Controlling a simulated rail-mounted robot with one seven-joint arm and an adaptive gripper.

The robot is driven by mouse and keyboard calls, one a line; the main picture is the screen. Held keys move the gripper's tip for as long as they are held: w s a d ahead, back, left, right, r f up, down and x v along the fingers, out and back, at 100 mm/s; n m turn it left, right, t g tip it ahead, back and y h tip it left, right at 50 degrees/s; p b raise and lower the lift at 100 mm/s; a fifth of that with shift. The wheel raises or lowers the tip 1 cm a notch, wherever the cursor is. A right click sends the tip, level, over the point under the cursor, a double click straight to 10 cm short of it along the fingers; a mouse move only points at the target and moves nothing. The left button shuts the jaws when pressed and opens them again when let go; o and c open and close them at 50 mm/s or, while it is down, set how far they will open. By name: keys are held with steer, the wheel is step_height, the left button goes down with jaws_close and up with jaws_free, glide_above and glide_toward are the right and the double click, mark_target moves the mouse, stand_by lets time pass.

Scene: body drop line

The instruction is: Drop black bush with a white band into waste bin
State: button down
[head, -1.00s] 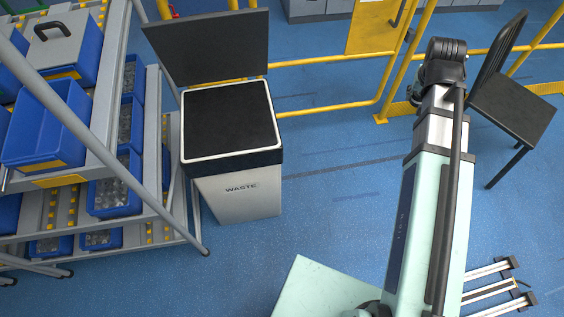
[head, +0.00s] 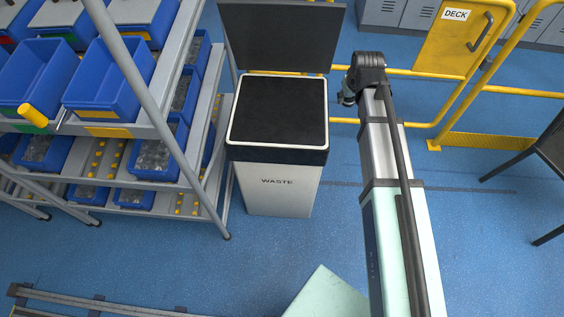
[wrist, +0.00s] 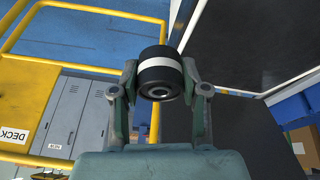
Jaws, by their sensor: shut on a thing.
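The black bush with a white band (wrist: 160,72) is held between the two fingers of my gripper (wrist: 162,82) in the wrist view. One finger is on each side of it, and its round end with a hole faces the camera. The waste bin (head: 272,190) stands on the floor in the head view, pale with a dark rim, marked WASTE. Its lid (head: 284,38) is raised at the back and its top shows a dark opening. My gripper (head: 347,95) is small and partly hidden there, to the right of the bin top; the bush cannot be made out.
A grey rack (head: 178,152) with blue bins (head: 105,85) stands left of the waste bin. A yellow rail (head: 470,75) with a DECK gate (head: 458,40) runs behind. A black chair (head: 550,150) is at the right.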

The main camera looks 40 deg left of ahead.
steer(key=s+a+f+n+g+y, duration=0.1)
steer(key=s+a+f+n, duration=0.15)
steer(key=a, duration=0.45)
steer(key=s+a+f+n+g+b, duration=0.1)
steer(key=s+a+f+n, duration=0.1)
steer(key=a+n, duration=0.35)
steer(key=s+a+f+n+g+y, duration=0.1)
steer(key=s+a+f+n, duration=0.15)
steer(key=a, duration=0.65)
steer(key=shift+w+d+f+b, duration=0.15)
steer(key=shift+f+b, duration=0.5)
steer(key=shift+f, duration=0.7)
steer(key=shift+w+f+b, duration=0.25)
steer(key=shift+f+b, duration=0.35)
steer(key=shift+f, duration=0.7)
steer(key=c, duration=0.5)
jaws_free()
steer(key=v, duration=1.2)
steer(key=shift+w, duration=0.2)
